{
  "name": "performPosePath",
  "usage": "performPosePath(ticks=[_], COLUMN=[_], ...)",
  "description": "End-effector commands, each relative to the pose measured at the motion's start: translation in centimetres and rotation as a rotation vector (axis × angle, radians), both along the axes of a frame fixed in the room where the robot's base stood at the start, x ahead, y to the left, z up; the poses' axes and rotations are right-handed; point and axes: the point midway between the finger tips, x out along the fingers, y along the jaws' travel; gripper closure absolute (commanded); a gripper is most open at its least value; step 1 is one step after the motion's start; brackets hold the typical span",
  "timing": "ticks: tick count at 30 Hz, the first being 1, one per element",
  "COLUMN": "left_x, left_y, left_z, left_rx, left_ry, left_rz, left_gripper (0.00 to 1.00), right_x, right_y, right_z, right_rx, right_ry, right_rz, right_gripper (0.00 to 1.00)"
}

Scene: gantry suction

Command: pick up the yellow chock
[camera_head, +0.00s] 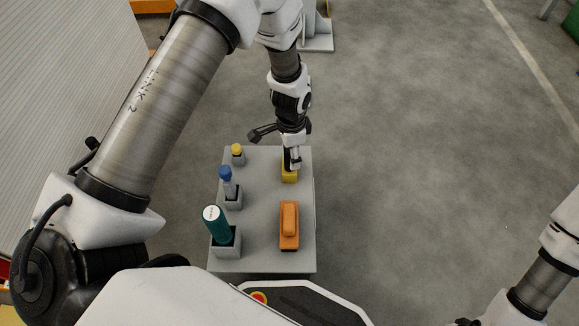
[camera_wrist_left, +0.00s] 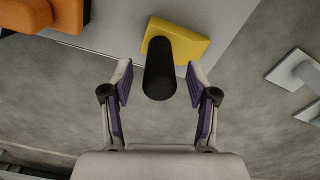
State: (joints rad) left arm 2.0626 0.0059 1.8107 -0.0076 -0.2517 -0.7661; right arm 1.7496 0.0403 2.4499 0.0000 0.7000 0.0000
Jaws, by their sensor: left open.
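The yellow chock (camera_head: 289,176) sits at the far right part of the grey table, partly hidden by my left gripper (camera_head: 292,160) just above it. In the left wrist view the chock (camera_wrist_left: 190,38) lies beyond the fingertips, with a black cylindrical handle (camera_wrist_left: 160,72) pointing toward the camera. My left gripper (camera_wrist_left: 161,85) is open there, one finger on each side of the handle's line. Gaps show between the handle and both fingers. My right arm shows only at the lower right of the head view, and its fingers are out of frame.
The grey table (camera_head: 262,190) also bears an orange block (camera_head: 289,225), a teal cylinder (camera_head: 216,225) in a grey holder, a blue-topped item (camera_head: 226,174) and a yellow-topped item (camera_head: 237,149). Open floor (camera_head: 420,150) lies to the right.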

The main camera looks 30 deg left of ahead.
Motion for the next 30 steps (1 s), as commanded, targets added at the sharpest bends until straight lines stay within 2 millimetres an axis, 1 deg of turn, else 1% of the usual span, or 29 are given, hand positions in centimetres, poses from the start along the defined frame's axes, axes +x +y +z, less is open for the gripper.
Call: performPosePath(ticks=[2, 3, 5, 6, 7, 16, 19, 23, 27, 30], left_x=[0.0, 0.0, 0.0, 0.0, 0.0, 0.0, 0.0, 0.1, 0.1, 0.1], left_y=[0.0, 0.0, 0.0, 0.0, 0.0, 0.0, 0.0, 0.0, 0.0, 0.0], left_z=[0.1, 0.1, 0.1, 0.1, 0.1, 0.2, 1.0, 3.8, 7.4, 9.3], left_rx=[0.000, 0.000, 0.000, 0.000, 0.000, 0.000, 0.000, 0.000, 0.001, 0.001], left_ry=[0.000, 0.000, 0.000, 0.000, 0.000, 0.000, -0.001, -0.004, -0.004, -0.003], left_rz=[0.000, 0.000, 0.000, 0.000, 0.000, 0.000, 0.000, 0.000, 0.000, 0.003], left_gripper=[0.41, 0.55, 0.77, 0.91, 1.00, 1.00, 1.00, 1.00, 1.00, 1.00], right_x=[0.0, 0.0, 0.0, 0.0, 0.0, 0.0, 0.0, 0.0, 0.0, 0.0], right_y=[0.0, 0.0, 0.0, 0.0, 0.0, 0.0, 0.0, 0.0, 0.0, 0.0], right_z=[0.1, 0.1, 0.1, 0.1, 0.1, 0.1, 0.6, 2.2, 3.8, 4.5], right_rx=[0.000, 0.000, 0.000, 0.000, 0.000, 0.000, 0.000, 0.000, 0.000, 0.000], right_ry=[0.000, 0.000, 0.000, 0.000, 0.000, 0.000, 0.000, 0.000, -0.001, 0.000], right_rz=[0.000, 0.000, 0.000, 0.000, 0.000, 0.000, 0.000, 0.000, 0.000, 0.000], right_gripper=[0.60, 0.60, 0.60, 0.60, 0.60, 0.60, 0.60, 0.60, 0.60, 0.60])
